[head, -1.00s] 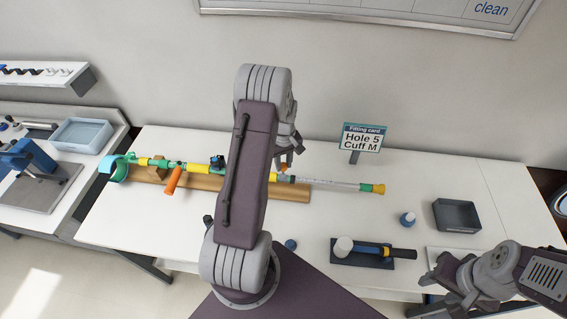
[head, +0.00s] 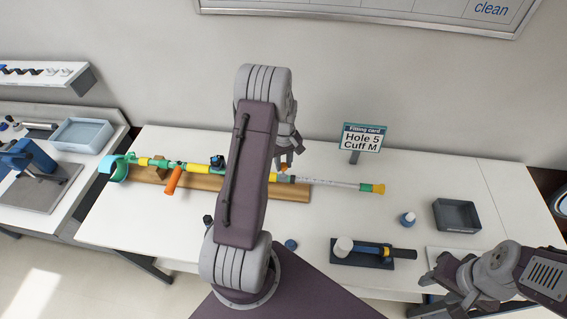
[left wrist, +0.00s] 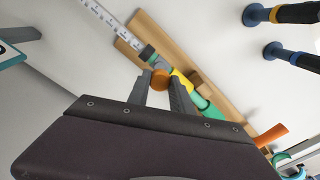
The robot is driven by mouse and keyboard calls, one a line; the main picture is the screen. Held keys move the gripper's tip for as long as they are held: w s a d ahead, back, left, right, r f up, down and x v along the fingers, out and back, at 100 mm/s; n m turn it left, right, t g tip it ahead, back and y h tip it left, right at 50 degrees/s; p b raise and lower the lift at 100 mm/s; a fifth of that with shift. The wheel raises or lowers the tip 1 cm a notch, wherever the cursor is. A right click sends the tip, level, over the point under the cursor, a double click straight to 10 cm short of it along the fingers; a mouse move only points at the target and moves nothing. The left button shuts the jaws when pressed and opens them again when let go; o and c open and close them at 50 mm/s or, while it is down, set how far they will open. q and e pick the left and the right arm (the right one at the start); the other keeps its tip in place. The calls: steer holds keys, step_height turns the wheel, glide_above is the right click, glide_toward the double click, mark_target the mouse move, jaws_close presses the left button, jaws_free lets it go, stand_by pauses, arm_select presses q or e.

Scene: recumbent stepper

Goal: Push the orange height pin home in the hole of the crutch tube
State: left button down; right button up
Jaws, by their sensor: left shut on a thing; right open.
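The crutch tube lies on a wooden block (head: 205,181) on the white table, with a yellow and green shaft (head: 200,168) and a pale lower tube (head: 335,184) reaching right to a yellow tip (head: 379,189). The orange pin (left wrist: 160,79) is between my left gripper's (left wrist: 158,92) fingertips, which are shut on it beside the tube. In the head view the left gripper (head: 284,165) is at the tube, partly behind my arm. I cannot tell how deep the pin sits. My right gripper (head: 438,280) is open and empty at the lower right.
A fitting card (head: 363,138) reading "Hole 5 Cuff M" stands behind the tube.

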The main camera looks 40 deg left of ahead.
arm_select(q)
steer(key=shift+f, duration=0.35)
stand_by(0.3)
stand_by(0.9)
steer(key=shift+f+b, duration=1.1)
steer(key=shift+f, duration=0.45)
stand_by(0.8)
stand_by(0.7)
steer(key=c, duration=1.1)
jaws_free()
steer(key=shift+o, duration=0.2)
steer(key=shift+r+p, duration=2.4)
steer(key=shift+r, duration=0.65)
steer(key=shift+d, duration=0.1)
